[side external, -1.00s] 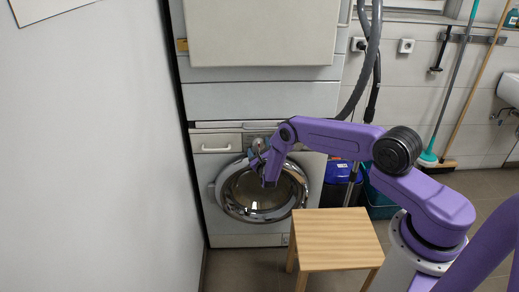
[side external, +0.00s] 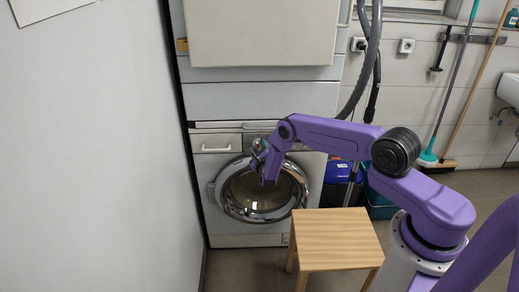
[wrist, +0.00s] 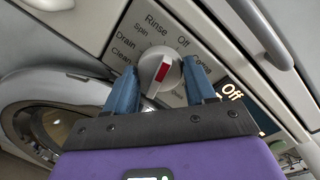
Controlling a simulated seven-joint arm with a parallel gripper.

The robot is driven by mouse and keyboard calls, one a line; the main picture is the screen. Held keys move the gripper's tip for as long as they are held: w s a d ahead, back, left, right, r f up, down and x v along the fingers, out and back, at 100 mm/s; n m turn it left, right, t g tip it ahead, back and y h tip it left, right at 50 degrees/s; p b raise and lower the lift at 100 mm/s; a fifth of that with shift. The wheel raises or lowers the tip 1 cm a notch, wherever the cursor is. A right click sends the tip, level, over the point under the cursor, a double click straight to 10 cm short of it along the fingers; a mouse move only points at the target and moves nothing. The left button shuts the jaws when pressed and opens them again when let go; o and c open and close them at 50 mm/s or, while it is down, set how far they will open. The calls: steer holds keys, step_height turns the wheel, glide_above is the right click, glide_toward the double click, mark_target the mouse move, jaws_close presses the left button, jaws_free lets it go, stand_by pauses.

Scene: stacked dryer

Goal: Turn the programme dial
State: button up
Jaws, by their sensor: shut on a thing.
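The programme dial (wrist: 158,60) is a round silver knob with a raised grip bar and a red mark, on the washing machine's front panel. In the wrist view, labels Rinse, Spin, Drain, Clean and Off surround it. My gripper (wrist: 160,70) has its two blue fingers on either side of the dial and is shut on it. In the side view my gripper (side external: 260,150) is at the upper part of the machine front and largely hides the dial. A dark display (wrist: 235,93) beside the dial reads "Off".
The round chrome-rimmed door (side external: 226,207) is just below the gripper. A detergent drawer (side external: 215,144) is left of the dial. The dryer (side external: 262,101) is stacked above. A wooden stool (side external: 337,236) stands in front, under my arm. A white wall is at the left.

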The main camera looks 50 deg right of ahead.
steer(key=n, duration=0.5)
steer(key=shift+a+g, duration=0.15)
steer(key=shift+g, duration=0.25)
steer(key=n, duration=0.5)
steer(key=shift+w+g, duration=0.1)
steer(key=shift+g, duration=0.2)
steer(key=n+h, duration=0.1)
steer(key=n, duration=0.4)
steer(key=shift+a+f+g, duration=0.1)
steer(key=shift+g, duration=0.3)
steer(key=shift+n+h, duration=0.3)
steer(key=shift+n, duration=1.7)
steer(key=shift+g, duration=0.3)
steer(key=o, duration=1)
steer(key=shift+o, duration=0.2)
steer(key=v, duration=1.7)
steer(key=shift+a+f, duration=0.15)
steer(key=shift+a, duration=0.05)
